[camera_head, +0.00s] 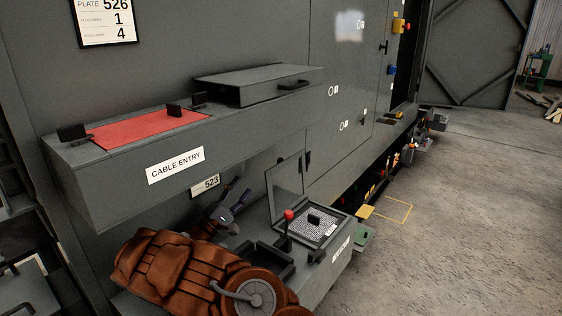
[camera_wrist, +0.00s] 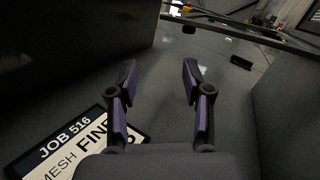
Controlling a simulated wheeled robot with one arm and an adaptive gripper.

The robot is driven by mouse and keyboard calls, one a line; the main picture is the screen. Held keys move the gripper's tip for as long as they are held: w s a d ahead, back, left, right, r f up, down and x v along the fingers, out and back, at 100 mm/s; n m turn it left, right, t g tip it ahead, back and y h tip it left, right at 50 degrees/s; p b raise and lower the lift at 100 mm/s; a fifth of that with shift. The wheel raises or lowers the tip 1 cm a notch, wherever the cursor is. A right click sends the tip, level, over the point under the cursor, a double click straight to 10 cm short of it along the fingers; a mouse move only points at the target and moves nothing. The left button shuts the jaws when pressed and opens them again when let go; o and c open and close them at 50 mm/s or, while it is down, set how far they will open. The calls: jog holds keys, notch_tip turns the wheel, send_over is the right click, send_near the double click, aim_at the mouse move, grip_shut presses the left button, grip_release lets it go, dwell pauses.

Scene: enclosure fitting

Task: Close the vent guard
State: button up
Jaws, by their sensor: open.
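The vent guard (camera_head: 286,178) looks like the grey framed flap standing raised at the back of the lower box in the head view. In front of it a pale mesh panel (camera_head: 327,232) with a black block lies in a dark frame. My gripper (camera_head: 238,192) is left of the flap, apart from it, under the cable entry ledge. In the wrist view my gripper (camera_wrist: 158,85) is open, with nothing between its fingers. A dark bar (camera_wrist: 240,32) crosses the wrist view's upper right; I cannot tell whether it belongs to the guard.
A red-knobbed lever (camera_head: 289,215) stands between my arm and the mesh. A black tray (camera_head: 262,262) lies nearer. The cable entry ledge (camera_head: 110,185) overhangs my gripper. A job plate (camera_wrist: 75,145) lies below left in the wrist view. The floor (camera_head: 450,230) at right is mostly clear.

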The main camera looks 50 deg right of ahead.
aim_at(268, 176)
jog(key=d+p, duration=0.2)
jog(key=d, duration=0.9)
jog(key=shift+s+d+r, duration=0.1)
jog(key=shift+s, duration=0.05)
jog(key=shift+p+x, duration=0.75)
jog(key=shift+x, duration=1.9)
jog(key=shift+d, duration=0.1)
grip_shut()
